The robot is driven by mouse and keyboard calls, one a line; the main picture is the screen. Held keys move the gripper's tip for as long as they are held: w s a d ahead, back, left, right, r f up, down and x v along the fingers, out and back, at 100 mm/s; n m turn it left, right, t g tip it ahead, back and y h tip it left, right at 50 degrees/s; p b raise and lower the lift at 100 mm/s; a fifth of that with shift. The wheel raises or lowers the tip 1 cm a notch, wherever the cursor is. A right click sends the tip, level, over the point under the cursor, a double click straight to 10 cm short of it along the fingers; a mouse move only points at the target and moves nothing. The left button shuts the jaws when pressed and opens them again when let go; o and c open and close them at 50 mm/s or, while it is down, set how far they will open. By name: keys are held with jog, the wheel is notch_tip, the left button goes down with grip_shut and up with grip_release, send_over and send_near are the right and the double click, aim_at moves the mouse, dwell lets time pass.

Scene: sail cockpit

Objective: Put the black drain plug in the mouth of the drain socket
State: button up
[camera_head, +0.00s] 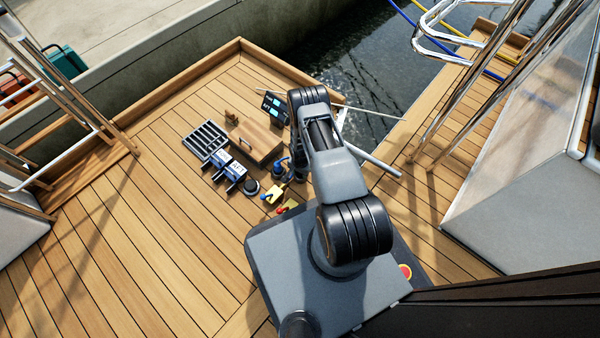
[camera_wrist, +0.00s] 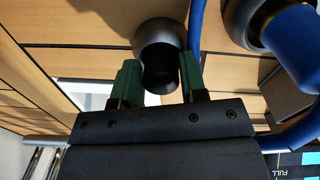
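My gripper (camera_wrist: 159,80) has two green-tipped fingers. Between them is a black, round-ended piece with a wider dark grey rounded part (camera_wrist: 160,32) beyond the fingertips; it looks like the black drain plug. The fingers appear to touch it on both sides. A dark, bell-shaped piece with a blue part inside (camera_wrist: 290,35) is at the upper right of the wrist view; I cannot tell if it is the drain socket. In the head view, a dark round piece (camera_head: 251,187) lies on the deck. My arm hides the gripper there.
A wooden box (camera_head: 257,141), a grey slatted grate (camera_head: 206,140), blue-and-white blocks (camera_head: 229,172) and a yellow piece (camera_head: 272,193) lie close together. A black panel with screens (camera_head: 275,108) stands behind. A blue hose (camera_wrist: 197,35) curves beside my gripper. The left deck is clear.

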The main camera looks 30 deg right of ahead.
jog(key=o, duration=0.3)
jog(key=shift+o, duration=0.2)
jog(key=w+a+r+n+t+p, duration=0.1)
jog(key=a+r+n+p, duration=0.15)
jog(key=r, duration=1.85)
jog(key=w+a+r+n+t+p, duration=0.1)
jog(key=a+r+n+p, duration=0.15)
jog(key=r, duration=1.85)
jog(key=s+a+r+n, duration=0.4)
jog(key=s+r+n, duration=0.1)
jog(key=s+r, duration=1.1)
jog(key=shift+s+a+n+t, duration=0.2)
jog(key=shift+s+n+t, duration=0.1)
jog(key=shift+n+t, duration=0.1)
jog(key=shift+r+p, duration=0.15)
jog(key=shift+p, duration=0.2)
